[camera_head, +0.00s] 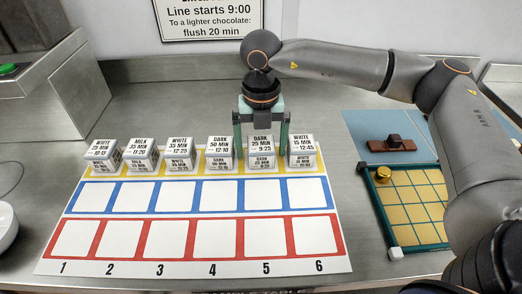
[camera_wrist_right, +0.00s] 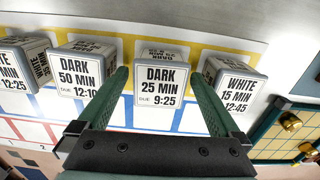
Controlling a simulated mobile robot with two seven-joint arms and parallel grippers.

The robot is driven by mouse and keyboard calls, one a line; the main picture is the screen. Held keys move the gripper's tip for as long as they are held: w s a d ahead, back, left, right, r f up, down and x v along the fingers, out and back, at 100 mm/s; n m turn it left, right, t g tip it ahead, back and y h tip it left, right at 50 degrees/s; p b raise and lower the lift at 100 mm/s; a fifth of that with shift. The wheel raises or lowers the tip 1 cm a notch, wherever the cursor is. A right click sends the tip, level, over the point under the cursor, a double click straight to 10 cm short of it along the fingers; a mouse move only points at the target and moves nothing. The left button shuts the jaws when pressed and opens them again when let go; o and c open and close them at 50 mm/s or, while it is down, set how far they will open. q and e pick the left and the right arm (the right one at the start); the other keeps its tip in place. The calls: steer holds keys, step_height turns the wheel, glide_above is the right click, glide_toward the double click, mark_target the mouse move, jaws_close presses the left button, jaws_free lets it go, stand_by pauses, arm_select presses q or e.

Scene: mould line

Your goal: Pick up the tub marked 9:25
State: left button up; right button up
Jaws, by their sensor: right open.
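The tub marked 9:25 (camera_head: 262,160) is a small white-labelled block reading DARK 25 MIN. It stands upright in the yellow row of the board, fifth from the left. In the right wrist view the tub (camera_wrist_right: 159,88) sits between the two green fingers. My right gripper (camera_head: 261,145) points down over it, open, with one finger on each side. A gap shows between each finger and the tub in the wrist view, so it does not look gripped. My left gripper is in neither view.
Neighbouring tubs stand close on both sides: DARK 12:10 (camera_head: 220,160) and WHITE 12:45 (camera_head: 302,158). The board's blue and red rows (camera_head: 160,211) are empty. A green-framed yellow grid tray (camera_head: 415,250) and a blue mat (camera_head: 365,122) lie to the right.

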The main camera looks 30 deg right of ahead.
steer(key=c, duration=1.4)
steer(key=shift+c, duration=0.2)
steer(key=shift+r, duration=0.15)
steer(key=shift+r, duration=0.55)
steer(key=s+a+r+p, duration=0.2)
steer(key=s+a+r, duration=0.2)
steer(key=r, duration=0.5)
steer(key=s+a+r+p, duration=0.2)
steer(key=s+a+r, duration=0.3)
steer(key=r, duration=0.4)
steer(key=shift+s+a+r, duration=0.25)
steer(key=shift+a+r, duration=0.1)
steer(key=shift+a, duration=0.3)
